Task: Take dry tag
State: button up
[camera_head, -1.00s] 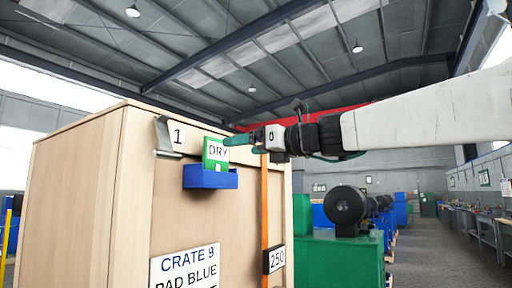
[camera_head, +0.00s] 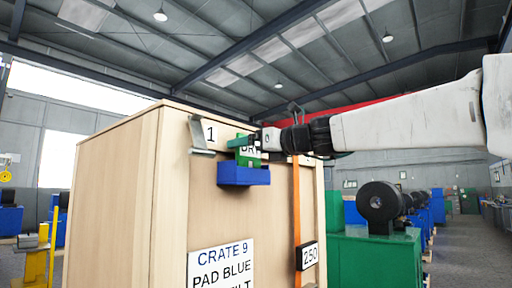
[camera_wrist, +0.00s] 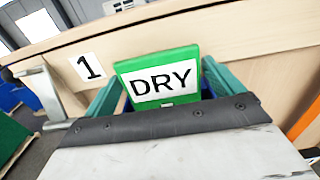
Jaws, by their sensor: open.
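The dry tag (camera_wrist: 163,78) is a green plate with a white label reading DRY. It stands upright in a small blue holder (camera_head: 244,174) on the front of a wooden crate (camera_head: 120,200). In the head view the tag (camera_head: 250,156) is partly hidden by my gripper. My gripper (camera_head: 243,142) reaches in from the right at the tag's height. In the wrist view its green fingers (camera_wrist: 160,92) are open, one on each side of the tag. I cannot tell whether either finger touches it.
A metal bracket (camera_head: 199,136) beside a number 1 label sticks out left of the tag. An orange strip (camera_head: 296,210) with a 250 label runs down the crate's right side. A green machine (camera_head: 375,255) stands at the right. The aisle beyond it is clear.

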aim_at(241, 126)
jog(key=c, duration=1)
jog(key=shift+o, duration=0.2)
jog(key=shift+r, duration=3)
